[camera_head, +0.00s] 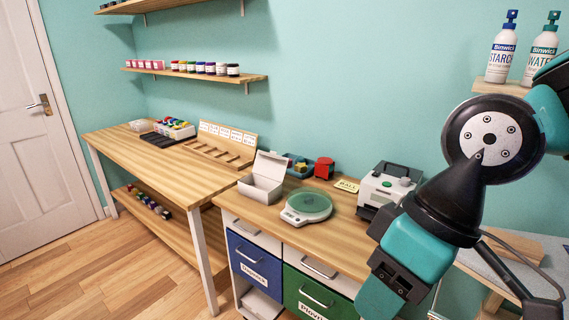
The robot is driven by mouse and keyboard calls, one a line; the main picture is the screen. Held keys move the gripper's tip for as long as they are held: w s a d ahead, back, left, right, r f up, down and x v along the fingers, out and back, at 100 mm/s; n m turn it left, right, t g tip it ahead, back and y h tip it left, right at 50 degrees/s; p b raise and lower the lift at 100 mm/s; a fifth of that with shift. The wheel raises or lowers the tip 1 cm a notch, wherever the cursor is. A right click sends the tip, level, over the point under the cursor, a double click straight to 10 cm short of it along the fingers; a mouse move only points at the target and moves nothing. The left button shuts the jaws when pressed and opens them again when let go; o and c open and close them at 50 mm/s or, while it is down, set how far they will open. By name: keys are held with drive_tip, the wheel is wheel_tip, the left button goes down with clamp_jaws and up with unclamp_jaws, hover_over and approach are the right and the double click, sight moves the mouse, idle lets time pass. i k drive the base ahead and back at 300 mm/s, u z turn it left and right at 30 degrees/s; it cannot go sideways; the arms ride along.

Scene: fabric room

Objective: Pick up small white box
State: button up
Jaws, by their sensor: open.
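A small white box (260,190) stands on the left part of the wooden top of the drawer unit, with its lid raised at the back. Its inside is partly hidden by its front wall. My teal and black arm fills the right side of the view, to the right of the box and well apart from it. The jaws of my gripper do not show.
A round green scale (307,206) stands right of the box. A blue bin (299,168), a red object (324,168) and a white machine (386,187) stand behind and right. A long wooden table (150,150) with trays adjoins on the left.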

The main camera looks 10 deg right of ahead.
sight(260, 188)
drive_tip(key=u, duration=0.35)
drive_tip(key=k, duration=1)
drive_tip(key=u, duration=1.1)
drive_tip(key=i, duration=1.85)
drive_tip(key=z, duration=0.3)
drive_tip(key=i, duration=1.05)
drive_tip(key=z, duration=1.4)
drive_tip(key=i, duration=0.8)
drive_tip(key=z, duration=1.1)
drive_tip(key=i, duration=0.25)
drive_tip(key=z, duration=0.15)
